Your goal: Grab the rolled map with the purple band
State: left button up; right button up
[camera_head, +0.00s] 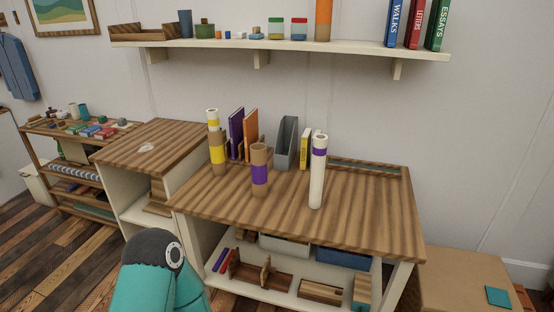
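The rolled map with the purple band (317,180) is a tall white roll, standing upright on the wooden desk top (370,215) right of its middle. The purple band sits near its top end. A shorter brown tube with a purple band (259,172) stands upright to its left, apart from it. Farther left and back, a white roll with a yellow band (212,120) stands in or directly behind a brown tube with a yellow band (217,155). Neither gripper shows; only a teal and dark part of my arm is at the bottom left.
Purple and orange books (250,130), a grey file holder (286,143) and a yellow book (304,148) stand behind the tubes. A wall shelf (270,48) hangs above. The desk's front right is clear. A cardboard box (465,280) is at right.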

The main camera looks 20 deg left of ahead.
aim_at(320, 145)
jog(key=u, duration=0.15)
jog(key=i, duration=0.7)
jog(key=u, duration=0.35)
jog(key=k, duration=0.85)
jog(key=u, duration=0.2)
jog(key=i, duration=0.85)
